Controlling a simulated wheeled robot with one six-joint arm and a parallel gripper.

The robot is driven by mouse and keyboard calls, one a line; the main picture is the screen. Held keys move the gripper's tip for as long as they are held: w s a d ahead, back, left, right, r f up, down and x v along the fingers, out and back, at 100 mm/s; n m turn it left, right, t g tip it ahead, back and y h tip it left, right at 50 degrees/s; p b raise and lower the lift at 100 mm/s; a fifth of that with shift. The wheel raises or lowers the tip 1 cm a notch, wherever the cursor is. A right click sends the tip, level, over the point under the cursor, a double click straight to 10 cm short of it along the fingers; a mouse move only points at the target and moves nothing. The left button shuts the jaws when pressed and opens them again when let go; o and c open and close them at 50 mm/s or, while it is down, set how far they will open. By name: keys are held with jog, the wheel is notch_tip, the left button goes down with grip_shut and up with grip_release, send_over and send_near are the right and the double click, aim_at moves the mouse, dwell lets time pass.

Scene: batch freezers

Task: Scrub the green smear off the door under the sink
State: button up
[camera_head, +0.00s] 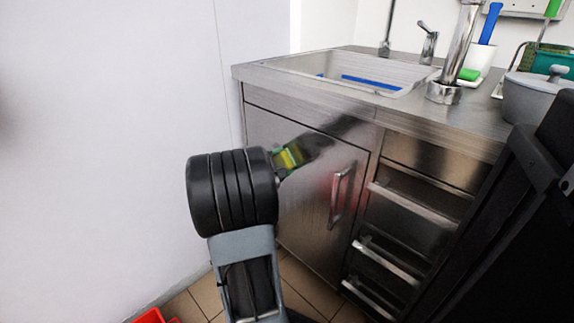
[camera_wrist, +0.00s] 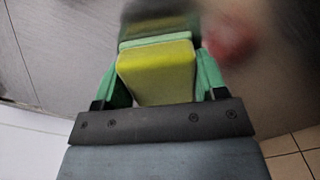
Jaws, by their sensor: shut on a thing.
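My gripper (camera_wrist: 158,78) has green fingers and is shut on a yellow sponge (camera_wrist: 157,80) with a green layer at its far face. In the head view the sponge (camera_head: 290,157) is at the upper part of the brushed-metal door (camera_head: 312,215) under the sink. The sponge is very close to the door; I cannot tell if it touches. A dark, blurred reflection shows just beyond it. No green smear stands out on the door; the sponge and my arm hide part of it. A red blurred patch (camera_wrist: 230,40) is on the door, right of the sponge.
The door has a vertical bar handle (camera_head: 340,196) on its right. Drawers (camera_head: 415,210) with bar handles are further right. Above are the sink (camera_head: 345,75) and a grey pot (camera_head: 535,95). A white wall (camera_head: 110,140) stands close on the left. Something red (camera_head: 150,316) is on the floor.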

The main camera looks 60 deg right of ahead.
jog(key=shift+w+d, duration=0.3)
jog(key=shift+w, duration=0.75)
jog(key=shift+w+d, duration=0.25)
jog(key=shift+w, duration=0.75)
jog(key=shift+a, duration=0.1)
jog(key=shift+v, duration=2.95)
jog(key=shift+v, duration=1.45)
